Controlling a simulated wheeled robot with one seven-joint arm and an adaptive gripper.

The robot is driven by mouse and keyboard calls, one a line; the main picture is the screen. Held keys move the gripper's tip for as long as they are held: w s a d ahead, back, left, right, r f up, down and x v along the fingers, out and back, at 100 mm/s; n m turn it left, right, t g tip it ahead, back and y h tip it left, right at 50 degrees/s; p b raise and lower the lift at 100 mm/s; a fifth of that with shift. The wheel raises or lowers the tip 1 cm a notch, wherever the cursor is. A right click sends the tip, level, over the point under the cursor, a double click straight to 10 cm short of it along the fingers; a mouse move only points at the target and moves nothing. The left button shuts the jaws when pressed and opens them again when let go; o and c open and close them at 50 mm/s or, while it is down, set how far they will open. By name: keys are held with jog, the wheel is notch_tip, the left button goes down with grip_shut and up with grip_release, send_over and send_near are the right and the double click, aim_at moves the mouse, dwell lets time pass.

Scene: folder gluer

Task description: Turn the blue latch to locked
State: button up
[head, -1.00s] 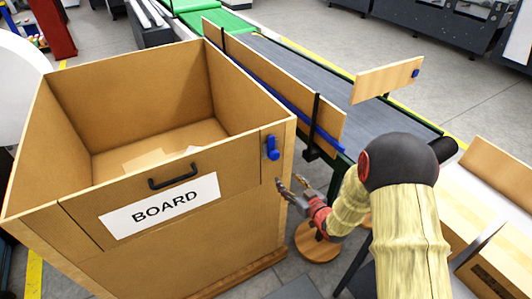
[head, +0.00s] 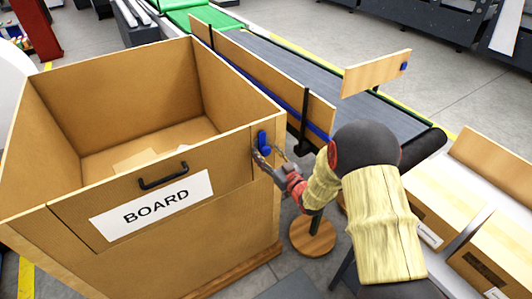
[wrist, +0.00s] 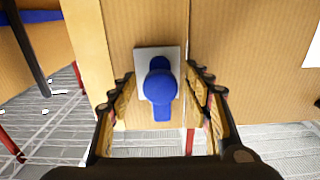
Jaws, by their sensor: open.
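The blue latch (head: 263,143) is on the front of the large cardboard-brown box marked BOARD, near its right upper corner. In the wrist view the blue latch (wrist: 160,84) sits on a light grey plate (wrist: 142,56), round knob above and handle pointing down. My gripper (head: 270,155) is at the latch in the head view. In the wrist view my gripper (wrist: 161,85) is open, with one finger on each side of the latch. I see gaps between the fingers and the latch; whether the fingertips touch the box front cannot be told.
The box's front panel has a black handle (head: 169,174) and a white BOARD label (head: 152,205). A conveyor (head: 330,85) with a wooden side rail runs behind on the right. A round wooden stand base (head: 313,238) is on the floor. Cartons (head: 440,205) lie at the right.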

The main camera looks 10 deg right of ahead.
jog(key=c, duration=0.3)
grip_shut()
dwell(0.5)
